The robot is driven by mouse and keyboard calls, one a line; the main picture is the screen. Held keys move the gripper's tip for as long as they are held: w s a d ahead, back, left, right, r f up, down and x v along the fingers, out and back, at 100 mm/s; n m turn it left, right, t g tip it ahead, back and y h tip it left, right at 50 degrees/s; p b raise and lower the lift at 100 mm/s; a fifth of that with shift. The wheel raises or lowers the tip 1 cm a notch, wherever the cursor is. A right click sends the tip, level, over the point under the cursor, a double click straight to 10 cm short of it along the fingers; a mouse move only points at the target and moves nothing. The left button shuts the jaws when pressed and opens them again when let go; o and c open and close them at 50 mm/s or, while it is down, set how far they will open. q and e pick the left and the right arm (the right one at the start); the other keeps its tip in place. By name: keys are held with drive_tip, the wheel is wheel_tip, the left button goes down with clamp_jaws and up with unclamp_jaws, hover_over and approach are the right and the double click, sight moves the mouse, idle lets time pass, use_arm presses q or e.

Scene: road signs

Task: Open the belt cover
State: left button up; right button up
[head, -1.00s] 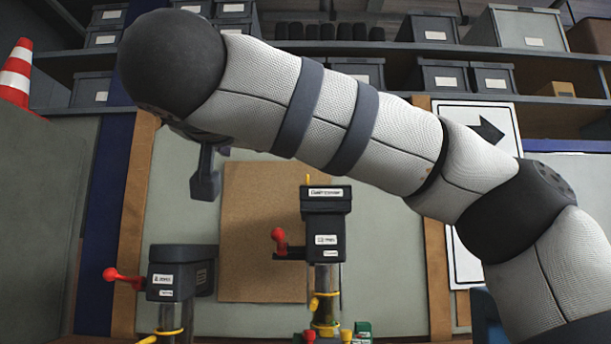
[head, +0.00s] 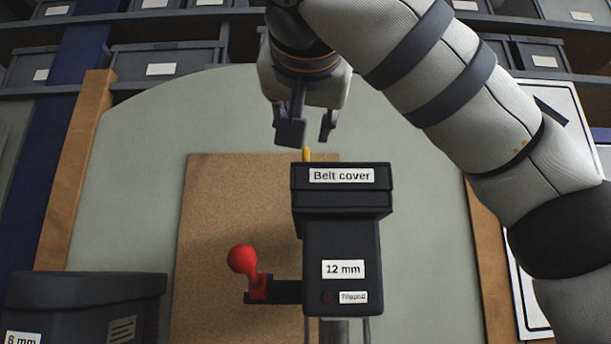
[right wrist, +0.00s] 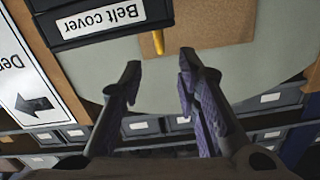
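The belt cover (head: 342,200) is a black, lidded box with a white "Belt cover" label, on top of a black machine head (head: 315,240) labelled "12 mm" and "Tripped". It looks closed. A small yellow tab (head: 307,154) stands up at its back left. My right gripper (head: 308,133) is open and empty just above and behind the tab, fingers pointing down. In the right wrist view the tab (right wrist: 158,42) lies in line with the gap between the open fingertips (right wrist: 160,63), apart from them. The cover's label also shows there, upside down. My left gripper is not in view.
A red-knobbed lever (head: 243,259) sticks out left of the machine head. A second black machine (head: 85,300), labelled "8 mm", stands at lower left. Shelves with grey bins (head: 165,66) line the back.

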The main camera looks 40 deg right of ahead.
sight(306, 148)
drive_tip(key=x, duration=1.1)
drive_tip(key=shift+w+d+r, duration=0.15)
drive_tip(key=shift+w, duration=0.05)
drive_tip(key=shift+c, duration=0.2)
clamp_jaws()
